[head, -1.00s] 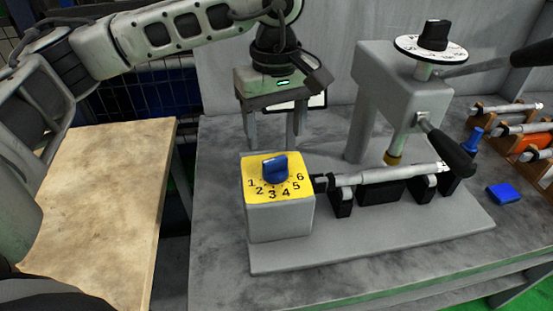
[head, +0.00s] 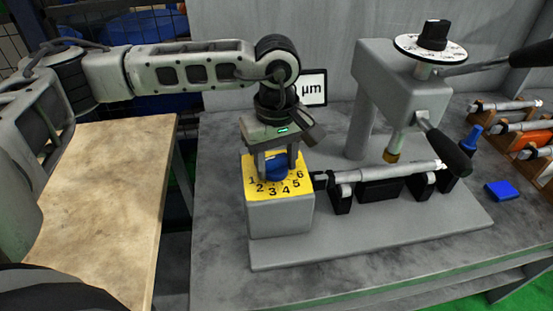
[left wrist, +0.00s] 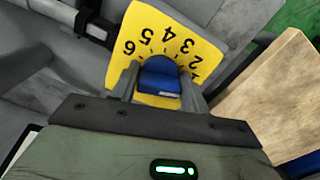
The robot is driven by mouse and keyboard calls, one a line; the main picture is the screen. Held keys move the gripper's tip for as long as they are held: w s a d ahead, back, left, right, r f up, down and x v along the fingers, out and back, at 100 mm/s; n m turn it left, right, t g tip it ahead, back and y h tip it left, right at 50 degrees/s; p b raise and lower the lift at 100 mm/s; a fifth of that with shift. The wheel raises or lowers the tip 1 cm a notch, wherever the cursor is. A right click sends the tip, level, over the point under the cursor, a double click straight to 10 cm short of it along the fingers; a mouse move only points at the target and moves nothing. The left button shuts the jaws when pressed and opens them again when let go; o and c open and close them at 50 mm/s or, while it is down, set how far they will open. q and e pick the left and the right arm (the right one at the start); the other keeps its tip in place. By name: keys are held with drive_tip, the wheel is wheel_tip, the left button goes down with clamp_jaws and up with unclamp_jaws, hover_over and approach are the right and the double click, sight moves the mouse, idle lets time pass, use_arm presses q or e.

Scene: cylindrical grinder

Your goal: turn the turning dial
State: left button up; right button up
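A blue dial knob (head: 277,171) sits on a yellow plate numbered 1 to 6 (head: 260,193), on top of a grey box at the left end of the machine. It also shows in the left wrist view (left wrist: 160,78). My left gripper (head: 276,165) points down over it, with one finger on each side of the knob. In the left wrist view the fingers (left wrist: 160,84) look spread, with narrow gaps beside the knob. The gripper hides part of the knob in the head view. My right gripper is not in view.
A black knob on a white scale disc (head: 432,45) tops the grey column (head: 400,85). A black-handled lever (head: 445,150) and a shaft (head: 385,174) lie to the right. A sign (head: 312,88) stands behind my gripper. A wooden-topped table (head: 105,200) is at left.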

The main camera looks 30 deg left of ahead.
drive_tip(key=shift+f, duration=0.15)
use_arm(q)
drive_tip(key=n+b, duration=0.2)
drive_tip(key=shift+f+n+b, duration=0.2)
drive_tip(key=shift+n+b, duration=0.2)
drive_tip(key=n+b, duration=0.2)
drive_tip(key=shift+w+d+n, duration=0.1)
drive_tip(key=shift+n, duration=0.2)
drive_tip(key=shift+r+n+b, duration=0.1)
drive_tip(key=shift+n+b, duration=0.45)
drive_tip(key=shift+n, duration=0.35)
drive_tip(key=shift+w+n+b, duration=0.1)
drive_tip(key=shift+n+b, duration=0.45)
drive_tip(key=shift+n, duration=0.65)
drive_tip(key=shift+w+r+n+b, duration=0.15)
drive_tip(key=shift+n+b, duration=0.25)
drive_tip(key=shift+n, duration=0.7)
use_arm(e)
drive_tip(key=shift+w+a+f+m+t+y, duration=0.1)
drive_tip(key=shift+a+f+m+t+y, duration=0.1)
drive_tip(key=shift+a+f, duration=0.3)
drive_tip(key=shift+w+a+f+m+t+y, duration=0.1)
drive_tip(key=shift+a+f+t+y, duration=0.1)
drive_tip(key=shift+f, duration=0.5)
use_arm(q)
drive_tip(key=o, duration=1)
drive_tip(key=shift+c, duration=0.2)
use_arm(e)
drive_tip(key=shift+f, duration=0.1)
